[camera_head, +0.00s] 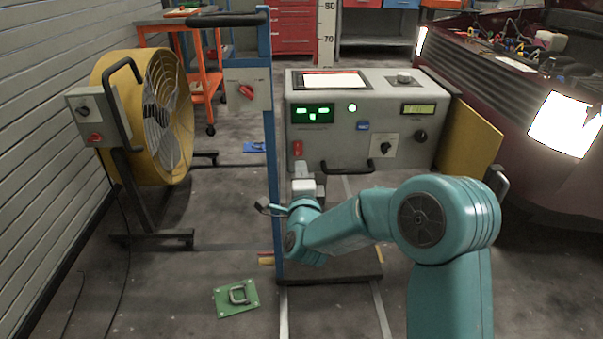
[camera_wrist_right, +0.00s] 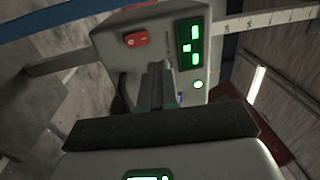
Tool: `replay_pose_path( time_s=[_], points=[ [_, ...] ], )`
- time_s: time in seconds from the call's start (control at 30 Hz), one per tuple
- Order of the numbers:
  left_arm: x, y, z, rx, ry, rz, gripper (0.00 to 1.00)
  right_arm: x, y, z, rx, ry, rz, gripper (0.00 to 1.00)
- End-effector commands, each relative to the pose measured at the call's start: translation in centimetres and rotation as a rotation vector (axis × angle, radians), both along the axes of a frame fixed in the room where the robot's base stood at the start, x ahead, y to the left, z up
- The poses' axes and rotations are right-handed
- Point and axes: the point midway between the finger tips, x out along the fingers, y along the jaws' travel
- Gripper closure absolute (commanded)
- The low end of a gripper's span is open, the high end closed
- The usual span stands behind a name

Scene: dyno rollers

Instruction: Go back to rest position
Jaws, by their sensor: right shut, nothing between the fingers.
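My right arm, teal, reaches in from the lower right of the head view. Its right gripper (camera_head: 301,170) points away from me at the lower left of the grey console's front and partly covers it. The gripper also shows in the wrist view (camera_wrist_right: 156,75), with its fingers together and nothing between them. The grey console (camera_head: 340,150) has green lit displays, a round green light, knobs and a red switch (camera_head: 297,148). In the wrist view the red switch (camera_wrist_right: 136,39) is just beyond the fingertips; I cannot tell whether they touch the console. My left gripper is out of view.
A blue post (camera_head: 269,130) with a switch box stands just left of the gripper. A yellow fan (camera_head: 120,130) stands at the left. A dark red car (camera_head: 540,190) is at the right. A green plate (camera_head: 222,303) lies on the floor. Floor at front left is mostly clear.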

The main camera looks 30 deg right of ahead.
Motion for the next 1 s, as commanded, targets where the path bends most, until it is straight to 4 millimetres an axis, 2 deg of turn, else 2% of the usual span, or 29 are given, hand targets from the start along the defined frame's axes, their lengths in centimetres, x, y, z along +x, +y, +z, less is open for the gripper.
replay_pose_path(
  time_s=[0.2,0.77,0.87,0.97,1.0],
  points=[
    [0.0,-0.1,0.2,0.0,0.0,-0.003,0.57,-1.4,0.9,0.3,-0.001,-0.001,0.001,1.0],
    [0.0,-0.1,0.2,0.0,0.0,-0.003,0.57,-1.7,0.9,0.1,-0.001,0.002,-0.002,1.0],
    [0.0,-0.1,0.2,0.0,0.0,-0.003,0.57,-1.5,1.0,-2.1,0.004,0.044,0.001,1.0],
    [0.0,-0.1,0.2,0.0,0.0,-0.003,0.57,-1.7,2.3,-7.7,0.016,0.159,0.038,1.0],
    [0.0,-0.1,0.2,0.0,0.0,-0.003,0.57,-2.0,3.4,-10.6,0.025,0.228,0.072,1.0]
  ],
)
